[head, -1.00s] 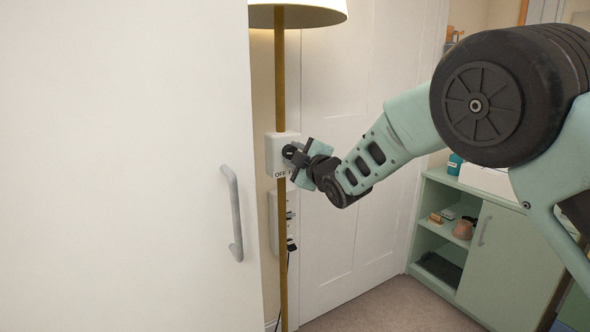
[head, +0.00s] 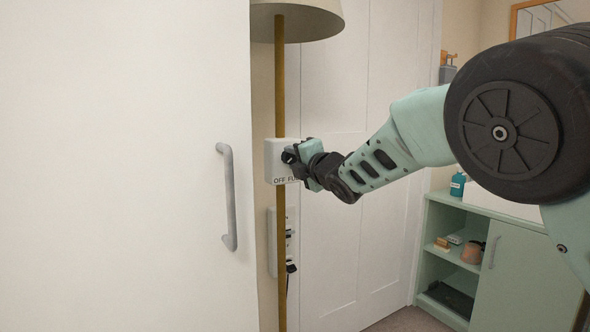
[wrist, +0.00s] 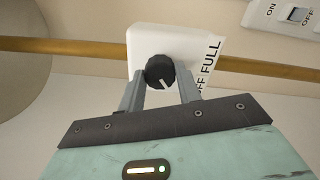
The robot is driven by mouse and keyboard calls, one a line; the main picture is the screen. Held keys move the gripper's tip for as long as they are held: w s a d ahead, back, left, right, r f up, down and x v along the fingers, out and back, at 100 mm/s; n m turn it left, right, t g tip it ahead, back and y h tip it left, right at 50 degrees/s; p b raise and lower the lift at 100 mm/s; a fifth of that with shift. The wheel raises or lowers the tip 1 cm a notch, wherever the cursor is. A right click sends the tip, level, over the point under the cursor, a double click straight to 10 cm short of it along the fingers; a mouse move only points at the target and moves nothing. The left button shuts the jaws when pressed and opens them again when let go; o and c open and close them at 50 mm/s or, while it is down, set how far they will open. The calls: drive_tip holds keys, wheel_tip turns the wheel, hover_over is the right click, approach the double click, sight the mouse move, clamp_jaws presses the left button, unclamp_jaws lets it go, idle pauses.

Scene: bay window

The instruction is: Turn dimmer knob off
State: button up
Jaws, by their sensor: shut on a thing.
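The dimmer box (head: 275,158) is a white block on the brass lamp pole (head: 280,90), marked OFF and FULL. In the wrist view the box (wrist: 150,36) carries a round black knob (wrist: 158,68) with a white pointer line. The line points down and slightly right in that view, away from the FULL lettering. My gripper (head: 295,155) is at the front of the box, and in the wrist view its two grey fingers (wrist: 161,82) are shut on the knob's sides. The lamp shade (head: 300,18) above looks unlit.
A large white door or panel with a grey handle (head: 229,198) stands close on the left. A wall socket panel (head: 291,243) with a plug is below the box. A green cabinet (head: 505,262) with open shelves is at the right.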

drive_tip(key=shift+n+b, duration=0.3)
drive_tip(key=shift+n, duration=0.2)
drive_tip(key=o, duration=1)
drive_tip(key=v, duration=1.7)
drive_tip(key=shift+s, duration=0.15)
drive_tip(key=shift+d+f, duration=0.1)
drive_tip(key=shift+f, duration=0.05)
